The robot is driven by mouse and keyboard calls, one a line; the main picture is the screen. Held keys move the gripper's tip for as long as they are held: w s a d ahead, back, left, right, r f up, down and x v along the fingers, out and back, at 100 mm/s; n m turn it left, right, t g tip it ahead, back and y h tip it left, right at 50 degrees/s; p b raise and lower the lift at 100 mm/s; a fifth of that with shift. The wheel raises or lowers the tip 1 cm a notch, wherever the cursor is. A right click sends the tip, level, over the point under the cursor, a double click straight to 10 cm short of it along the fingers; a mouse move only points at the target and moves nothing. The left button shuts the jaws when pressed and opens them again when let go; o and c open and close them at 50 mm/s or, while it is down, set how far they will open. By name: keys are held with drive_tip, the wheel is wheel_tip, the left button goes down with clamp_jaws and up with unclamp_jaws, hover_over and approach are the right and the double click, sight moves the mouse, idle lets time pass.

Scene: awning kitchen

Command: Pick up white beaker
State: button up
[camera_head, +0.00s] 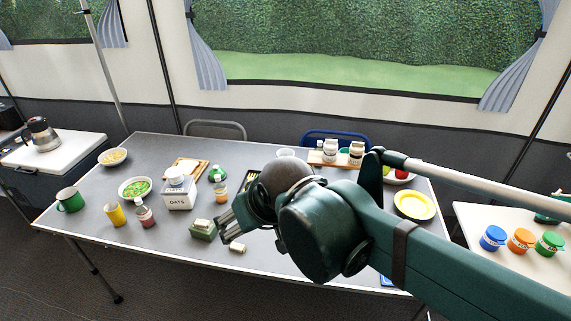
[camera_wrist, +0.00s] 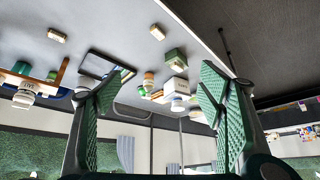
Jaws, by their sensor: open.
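A small white, round-topped vessel (camera_head: 286,153), which looks like the white beaker, stands near the far edge of the grey table, just behind my arm. A pale shape beside the left finger in the wrist view (camera_wrist: 81,93) may be the same vessel; it is partly hidden there. My gripper (camera_head: 229,222) is over the near middle of the table, apart from that vessel. In the wrist view my gripper (camera_wrist: 158,88) has its two green fingers wide apart, with nothing held between them.
A wooden rack with jars (camera_head: 318,158) stands at the back. A yellow plate (camera_head: 414,205) lies right.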

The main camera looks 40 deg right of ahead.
drive_tip(key=w+d+r+m+g+p, duration=0.1)
drive_tip(key=w+d+r+m, duration=0.15)
drive_tip(key=w, duration=0.45)
drive_tip(key=w+d+r+m+g+p, duration=0.1)
drive_tip(key=w+d+r+m, duration=0.2)
drive_tip(key=w, duration=0.4)
drive_tip(key=m+g+h+p, duration=0.1)
drive_tip(key=m+g+p, duration=0.45)
drive_tip(key=m, duration=0.65)
hover_over(285, 150)
drive_tip(key=s+a, duration=0.3)
wheel_tip(285, 150, down, 23)
drive_tip(key=shift+d+r+t, duration=0.15)
drive_tip(key=shift+t, duration=0.2)
drive_tip(key=shift+d+f, duration=0.15)
drive_tip(key=shift+f, duration=1.15)
drive_tip(key=shift+s+d+f+b, duration=0.15)
drive_tip(key=shift+f+b, duration=0.8)
drive_tip(key=shift+f, duration=1.65)
